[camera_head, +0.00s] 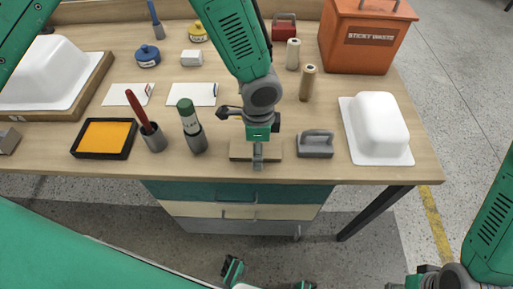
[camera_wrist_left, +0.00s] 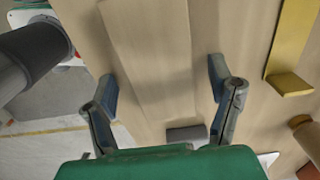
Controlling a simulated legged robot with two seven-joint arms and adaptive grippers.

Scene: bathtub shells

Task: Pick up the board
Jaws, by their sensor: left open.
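The board (camera_head: 239,152) is a flat, light wooden piece lying at the table's front edge. It seems to be the pale strip (camera_wrist_left: 152,50) between the fingers in the left wrist view. My left gripper (camera_head: 258,156) is over the middle of the board, fingers pointing down. In the left wrist view my left gripper (camera_wrist_left: 163,85) is open, its two fingers apart on either side of the strip. I cannot tell whether they touch it. The gripper hides the board's middle.
A grey handled tool (camera_head: 315,146) lies close right of the board. A green-topped bottle (camera_head: 190,117) in a dark cup stands left. Further right is a white tub shell (camera_head: 380,125); behind stands an orange waste bin (camera_head: 365,40). Drawers (camera_head: 240,210) are below.

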